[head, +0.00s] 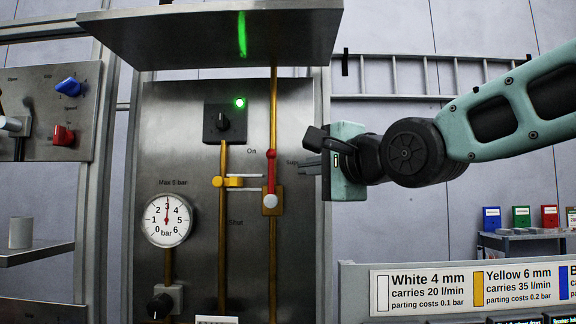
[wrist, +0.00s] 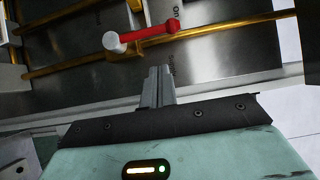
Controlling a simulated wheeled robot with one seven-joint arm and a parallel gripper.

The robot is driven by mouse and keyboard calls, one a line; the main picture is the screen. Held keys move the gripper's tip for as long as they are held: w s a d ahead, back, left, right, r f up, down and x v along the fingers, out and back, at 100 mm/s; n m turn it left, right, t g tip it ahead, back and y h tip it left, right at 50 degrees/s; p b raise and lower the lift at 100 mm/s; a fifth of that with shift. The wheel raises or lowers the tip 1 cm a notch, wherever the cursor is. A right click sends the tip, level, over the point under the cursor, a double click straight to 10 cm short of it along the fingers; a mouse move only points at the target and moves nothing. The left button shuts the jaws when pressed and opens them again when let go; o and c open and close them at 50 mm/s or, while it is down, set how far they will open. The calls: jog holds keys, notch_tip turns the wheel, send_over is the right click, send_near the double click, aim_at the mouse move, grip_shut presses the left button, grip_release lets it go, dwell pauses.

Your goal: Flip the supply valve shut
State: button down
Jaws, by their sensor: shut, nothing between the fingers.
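The supply valve has a red lever (head: 271,172) that stands upright, in line with the right-hand vertical brass pipe (head: 274,110). Its pale hub sits at the lever's lower end on a brass body (head: 272,204). In the wrist view the red lever (wrist: 152,33) and its white hub (wrist: 114,42) lie above my fingertips. My gripper (head: 306,165) is shut and empty, just right of the lever and apart from it. The shut fingers (wrist: 157,84) point toward the lever in the wrist view. The label beside the valve is partly hidden by my gripper.
A yellow fitting (head: 234,182) sits on the left pipe. The pressure gauge (head: 167,221) reads about 3 bar. A metal hood (head: 215,30) overhangs the panel. A sign (head: 470,289) stands at lower right.

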aim_at(271, 179)
jog(key=shift+w+a+p, duration=0.25)
jog(key=shift+a+p, duration=0.35)
jog(key=shift+a, duration=0.4)
jog(key=shift+w+a+p, duration=0.2)
jog(key=shift+a+p, duration=0.4)
jog(key=shift+a, duration=0.35)
jog(key=shift+w, duration=0.1)
